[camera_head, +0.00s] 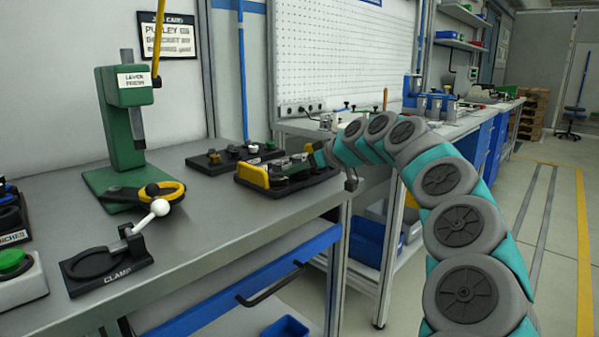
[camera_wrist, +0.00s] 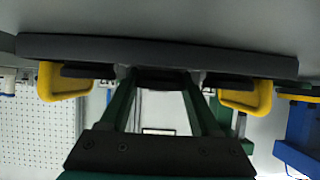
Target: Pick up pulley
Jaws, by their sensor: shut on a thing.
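My gripper (camera_head: 296,160) is low over a black tray (camera_head: 270,194) with yellow end handles, on the right part of the grey bench. In the wrist view, its two green fingers (camera_wrist: 162,84) are shut on a dark part, which I take for the pulley (camera_wrist: 163,73). The fingers and the tray hide most of its shape. The dark tray edge (camera_wrist: 230,60) spans the wrist view, with a yellow handle on each side. I cannot tell whether the pulley is clear of the tray.
A second black tray (camera_head: 213,165) with small parts stands behind. A green lever press (camera_head: 122,100), a clamp (camera_head: 98,272) and a green button box (camera_head: 20,288) stand at the left. The bench front centre is bare.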

